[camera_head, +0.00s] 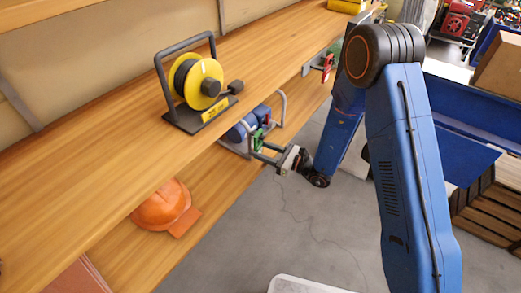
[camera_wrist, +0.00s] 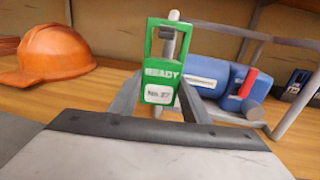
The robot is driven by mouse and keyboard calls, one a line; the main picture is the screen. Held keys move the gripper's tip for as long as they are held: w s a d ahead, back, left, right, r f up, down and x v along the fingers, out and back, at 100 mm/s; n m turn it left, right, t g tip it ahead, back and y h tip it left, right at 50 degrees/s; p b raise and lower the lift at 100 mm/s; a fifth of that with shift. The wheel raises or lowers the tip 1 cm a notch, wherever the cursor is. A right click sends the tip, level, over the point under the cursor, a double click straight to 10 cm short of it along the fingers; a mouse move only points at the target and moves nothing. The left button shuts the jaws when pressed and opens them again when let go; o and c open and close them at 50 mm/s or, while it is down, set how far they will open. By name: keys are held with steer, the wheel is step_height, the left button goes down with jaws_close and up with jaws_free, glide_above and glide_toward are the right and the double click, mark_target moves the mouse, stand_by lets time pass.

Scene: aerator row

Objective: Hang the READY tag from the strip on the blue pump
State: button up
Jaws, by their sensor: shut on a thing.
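The green READY tag (camera_wrist: 160,80), marked No. 27, is upright between the fingertips of my gripper (camera_wrist: 158,104), which is shut on it. A pale grey peg (camera_wrist: 173,34) shows in the tag's top opening and rises above its edge; I cannot tell whether the tag hangs on it. The blue pump (camera_wrist: 210,78), with a red handle-like part, lies just behind and right of the tag. In the head view the pump (camera_head: 238,131) is on the lower shelf, with the tag (camera_head: 258,139) and my gripper (camera_head: 268,153) at its right side.
A grey tube frame (camera_wrist: 292,108) surrounds the pump. An orange helmet (camera_head: 162,206) sits on the lower shelf, left of the pump. A yellow cable reel (camera_head: 205,82) stands on the upper shelf (camera_head: 95,160). A red tag (camera_head: 327,68) hangs farther along the shelf.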

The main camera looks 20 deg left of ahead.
steer(key=o, duration=1)
steer(key=shift+d, duration=0.15)
steer(key=shift+c, duration=0.3)
steer(key=s+v, duration=0.1)
steer(key=v, duration=0.7)
steer(key=shift+s, duration=0.2)
stand_by(0.9)
steer(key=shift+d, duration=0.15)
steer(key=shift+r, duration=0.1)
